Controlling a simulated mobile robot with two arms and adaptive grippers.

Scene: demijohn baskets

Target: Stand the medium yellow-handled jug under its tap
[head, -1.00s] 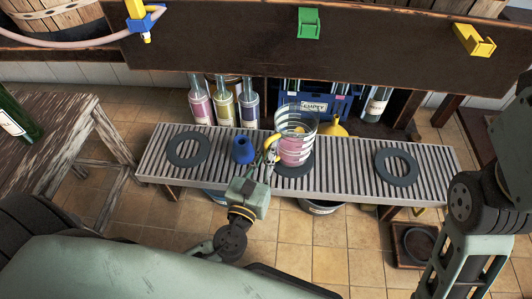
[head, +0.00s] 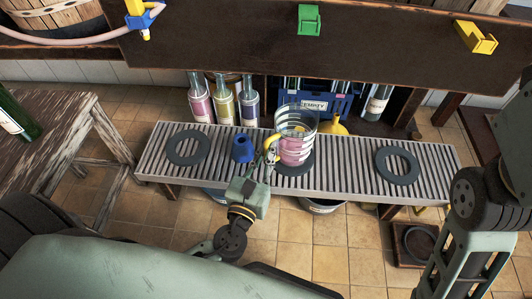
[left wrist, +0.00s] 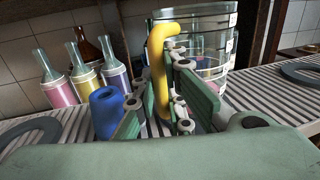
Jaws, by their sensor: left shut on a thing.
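The clear jug (head: 296,135) has white bands, a yellow handle (head: 270,147) and pink liquid low inside. It is upright over the middle dark ring (head: 293,170) on the slatted bench; I cannot tell whether its base touches the ring. My left gripper (head: 266,160) is shut on the yellow handle, from the jug's left front side. In the left wrist view the fingers close around the handle (left wrist: 158,70), with the jug (left wrist: 205,45) behind. A green bracket (head: 308,21) is on the dark board above the jug. My right gripper is out of view.
The slatted bench (head: 345,170) also bears a left ring (head: 188,147), a right ring (head: 397,165) and a blue cylinder (head: 242,148) close left of my gripper. A yellow bracket (head: 475,37) and a blue-and-yellow tap (head: 144,18) are on the board. Bottles (head: 223,105) stand behind.

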